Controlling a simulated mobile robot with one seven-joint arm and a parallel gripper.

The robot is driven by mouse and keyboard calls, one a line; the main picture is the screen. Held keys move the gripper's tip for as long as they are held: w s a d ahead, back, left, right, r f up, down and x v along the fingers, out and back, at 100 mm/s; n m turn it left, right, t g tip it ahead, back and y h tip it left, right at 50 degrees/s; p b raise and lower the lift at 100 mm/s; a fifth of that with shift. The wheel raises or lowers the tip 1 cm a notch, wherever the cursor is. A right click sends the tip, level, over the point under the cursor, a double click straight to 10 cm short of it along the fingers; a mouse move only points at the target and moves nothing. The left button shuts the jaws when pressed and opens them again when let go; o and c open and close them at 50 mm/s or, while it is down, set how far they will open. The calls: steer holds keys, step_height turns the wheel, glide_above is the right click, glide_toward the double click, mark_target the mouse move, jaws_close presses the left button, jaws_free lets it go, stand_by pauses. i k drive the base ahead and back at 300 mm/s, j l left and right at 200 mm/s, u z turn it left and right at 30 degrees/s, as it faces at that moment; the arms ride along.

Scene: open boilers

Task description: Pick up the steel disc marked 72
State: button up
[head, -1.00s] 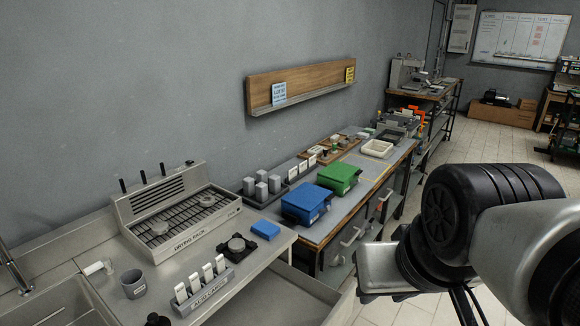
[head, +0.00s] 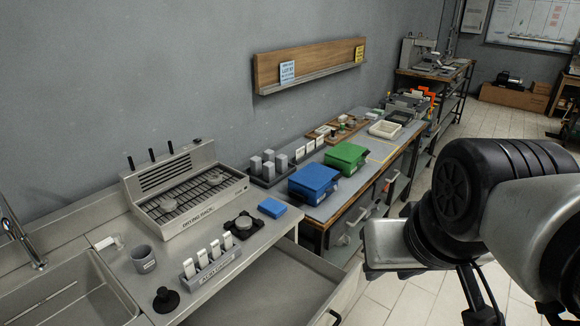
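Three round metal pieces that look like discs show on the steel counter. One (head: 168,204) lies at the front left of the drying rack (head: 200,218). Another (head: 214,177) lies on the right part of the same rack. The third (head: 243,223) sits on a small black base (head: 231,236) in front of the rack. No number can be read on any of them, so I cannot tell which is marked 72. My arm fills the lower right, well apart from them. My gripper's fingertips do not show clearly; only thin dark parts hang below the arm at the bottom edge.
A grey cup (head: 143,259), a holder with white cards (head: 211,262), a black knob-like piece (head: 165,299) and a blue block (head: 272,207) stand on the counter. A sink (head: 70,300) is at left. An open drawer (head: 300,275) juts out in front. Blue (head: 314,182) and green (head: 346,158) boxes stand beyond.

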mark_target(244, 222)
steer(key=i+l, duration=0.35)
steer(key=i+l+u, duration=0.15)
steer(key=l, duration=0.2)
steer(key=i+l+u, duration=0.35)
steer(key=l, duration=0.35)
steer(key=u, duration=1.75)
